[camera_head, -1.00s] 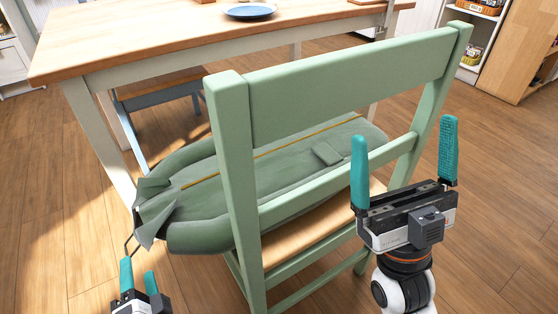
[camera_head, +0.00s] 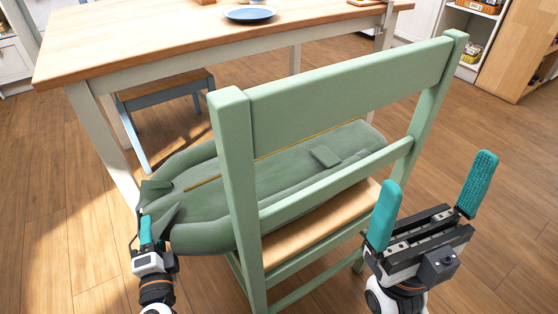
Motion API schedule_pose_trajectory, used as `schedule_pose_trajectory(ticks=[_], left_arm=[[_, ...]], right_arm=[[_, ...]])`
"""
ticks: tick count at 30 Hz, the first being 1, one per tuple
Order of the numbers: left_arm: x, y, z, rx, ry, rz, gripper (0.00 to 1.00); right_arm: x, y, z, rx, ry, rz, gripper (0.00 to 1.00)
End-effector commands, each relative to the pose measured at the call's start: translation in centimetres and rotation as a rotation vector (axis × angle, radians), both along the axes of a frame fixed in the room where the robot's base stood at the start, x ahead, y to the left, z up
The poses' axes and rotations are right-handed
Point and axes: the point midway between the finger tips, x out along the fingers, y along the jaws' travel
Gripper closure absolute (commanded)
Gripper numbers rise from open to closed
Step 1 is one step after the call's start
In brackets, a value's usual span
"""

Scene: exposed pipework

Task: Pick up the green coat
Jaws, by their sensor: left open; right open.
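The green coat (camera_head: 285,172) lies flat on the wooden seat of the green chair (camera_head: 340,88), behind the chair's back slats. Its collar end sticks out past the seat's left side, where a thin dark hanger hook shows. My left gripper (camera_head: 146,228) is at that collar end, by the hook and a collar flap; its fingers overlap the coat in the picture, and I cannot tell whether they touch it. It is open. My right gripper (camera_head: 432,210) is open and empty, right of the chair back and apart from the coat.
A wooden table (camera_head: 160,45) with white legs stands beyond the chair, with a blue plate (camera_head: 250,14) on it. A blue-legged seat (camera_head: 165,92) is under the table. Shelves stand at the back right. The floor at right is clear.

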Motion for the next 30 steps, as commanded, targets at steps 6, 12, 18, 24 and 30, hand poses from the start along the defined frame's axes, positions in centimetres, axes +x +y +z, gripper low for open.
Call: schedule_pose_trajectory(ticks=[6,12,18,24,30], left_arm=[[2.1,0.8,0.1,-0.001,0.000,0.001,0.41],[2.1,0.8,0.0,0.000,0.000,0.000,0.41],[2.1,0.8,0.0,0.000,0.000,0.000,0.70],[2.1,0.8,0.0,0.000,0.001,0.000,1.00],[2.2,0.7,0.3,-0.013,-0.009,-0.001,1.00]], right_arm=[[-0.2,0.0,-0.1,0.000,0.019,0.001,0.02],[-0.2,0.0,-0.4,0.000,0.026,0.001,0.02],[-0.2,0.0,-0.4,0.000,0.026,0.001,0.02],[-0.1,0.0,-0.4,0.000,0.024,0.002,0.02],[-0.1,0.0,-0.2,0.000,0.019,0.002,0.02]])
